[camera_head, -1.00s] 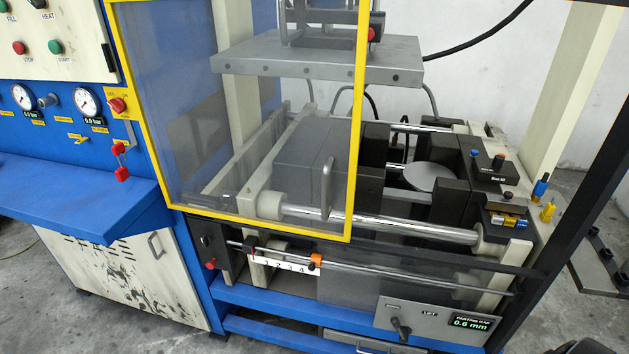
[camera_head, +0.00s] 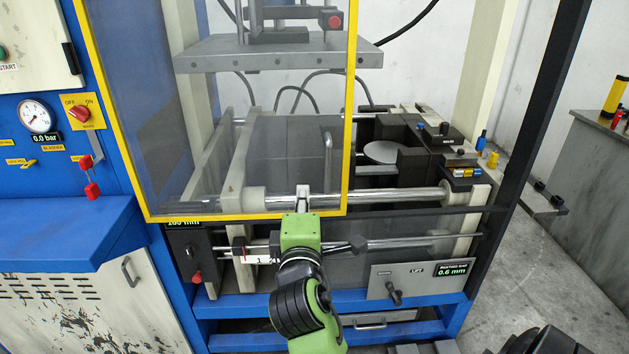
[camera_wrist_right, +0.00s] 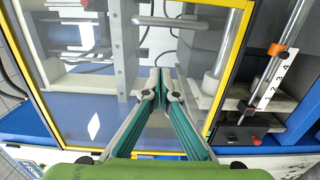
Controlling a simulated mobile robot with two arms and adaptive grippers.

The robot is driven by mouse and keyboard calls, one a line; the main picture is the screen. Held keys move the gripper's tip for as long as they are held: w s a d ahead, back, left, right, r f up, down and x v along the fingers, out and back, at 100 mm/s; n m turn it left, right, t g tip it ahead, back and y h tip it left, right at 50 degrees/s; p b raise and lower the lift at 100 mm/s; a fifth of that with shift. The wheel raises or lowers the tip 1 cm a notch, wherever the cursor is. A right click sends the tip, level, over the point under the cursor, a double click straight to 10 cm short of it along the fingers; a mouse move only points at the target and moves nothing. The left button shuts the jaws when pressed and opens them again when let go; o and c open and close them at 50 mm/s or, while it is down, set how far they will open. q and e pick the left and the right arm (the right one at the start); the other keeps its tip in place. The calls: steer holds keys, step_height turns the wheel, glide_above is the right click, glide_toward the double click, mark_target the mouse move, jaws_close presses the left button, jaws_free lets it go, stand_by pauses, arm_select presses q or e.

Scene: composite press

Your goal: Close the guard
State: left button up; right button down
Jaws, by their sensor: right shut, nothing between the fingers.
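The guard (camera_head: 222,215) is a clear panel in a yellow frame. In the head view it covers the left part of the press, and the right part is uncovered. A grey upright handle (camera_head: 328,155) is on the panel near its right edge. My right gripper (camera_head: 303,190) is in front of the lower panel, just left of the handle in the picture. In the right wrist view its fingers (camera_wrist_right: 160,75) are shut and empty, with the yellow frame (camera_wrist_right: 228,75) to their right. I cannot tell whether they touch the panel. My left gripper is not in view.
A blue control housing with a red switch (camera_head: 79,113) and gauge (camera_head: 37,117) stands at the left. Below the guard are a rail (camera_head: 395,243) and a grey lift panel (camera_head: 420,283). A dark post (camera_head: 540,110) stands at the right. Floor shows beyond it.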

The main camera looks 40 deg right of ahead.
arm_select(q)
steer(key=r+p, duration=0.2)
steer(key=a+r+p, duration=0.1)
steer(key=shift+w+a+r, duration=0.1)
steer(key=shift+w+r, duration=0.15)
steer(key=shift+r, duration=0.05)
arm_select(e)
steer(key=w+d, duration=0.6)
steer(key=d, duration=0.3)
steer(key=shift+w, duration=0.25)
